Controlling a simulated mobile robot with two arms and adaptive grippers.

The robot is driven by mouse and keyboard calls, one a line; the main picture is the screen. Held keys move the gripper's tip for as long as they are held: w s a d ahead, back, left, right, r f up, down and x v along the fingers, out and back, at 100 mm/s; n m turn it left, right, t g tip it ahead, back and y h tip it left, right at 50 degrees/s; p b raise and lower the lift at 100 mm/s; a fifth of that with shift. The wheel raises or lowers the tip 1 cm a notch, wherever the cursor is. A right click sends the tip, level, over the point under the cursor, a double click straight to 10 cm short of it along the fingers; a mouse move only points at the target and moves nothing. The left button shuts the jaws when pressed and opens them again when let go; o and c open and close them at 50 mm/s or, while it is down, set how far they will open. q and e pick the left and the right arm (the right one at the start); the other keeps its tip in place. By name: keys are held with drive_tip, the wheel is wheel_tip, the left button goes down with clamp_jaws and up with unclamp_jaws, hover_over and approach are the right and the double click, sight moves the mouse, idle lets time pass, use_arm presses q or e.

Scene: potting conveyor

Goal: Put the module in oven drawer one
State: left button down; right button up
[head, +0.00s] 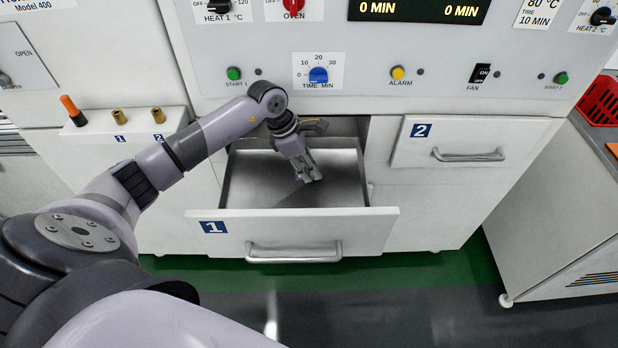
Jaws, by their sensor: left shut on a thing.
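Oven drawer one (345,222), with a blue "1" label and a bar handle, is pulled open and shows a bare metal inside. My left gripper (309,178) reaches down over the open drawer from the left, its fingers pointing into it. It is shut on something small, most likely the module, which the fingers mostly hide. I cannot tell whether it touches the drawer floor. Drawer two (470,142), labelled "2", is shut. My right gripper is not in view.
The oven's control panel (400,70) with knobs and buttons is above the drawers. A small shelf (95,128) with an orange-handled tool and brass pieces is at the left. A red basket (603,100) is on the cabinet at the right. The floor in front is clear.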

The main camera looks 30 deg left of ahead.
sight(315, 190)
use_arm(q)
wheel_tip(315, 190, down, 3)
drive_tip(key=shift+r, duration=0.2)
wheel_tip(315, 190, down, 4)
drive_tip(key=shift+r+p, duration=0.15)
drive_tip(key=shift+p, duration=0.25)
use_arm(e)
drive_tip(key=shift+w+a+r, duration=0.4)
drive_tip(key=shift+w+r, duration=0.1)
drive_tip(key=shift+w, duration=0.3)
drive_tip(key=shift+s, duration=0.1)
use_arm(q)
drive_tip(key=shift+f, duration=0.2)
drive_tip(key=c, duration=1.2)
unclamp_jaws()
drive_tip(key=shift+r, duration=0.1)
drive_tip(key=shift+c, duration=0.2)
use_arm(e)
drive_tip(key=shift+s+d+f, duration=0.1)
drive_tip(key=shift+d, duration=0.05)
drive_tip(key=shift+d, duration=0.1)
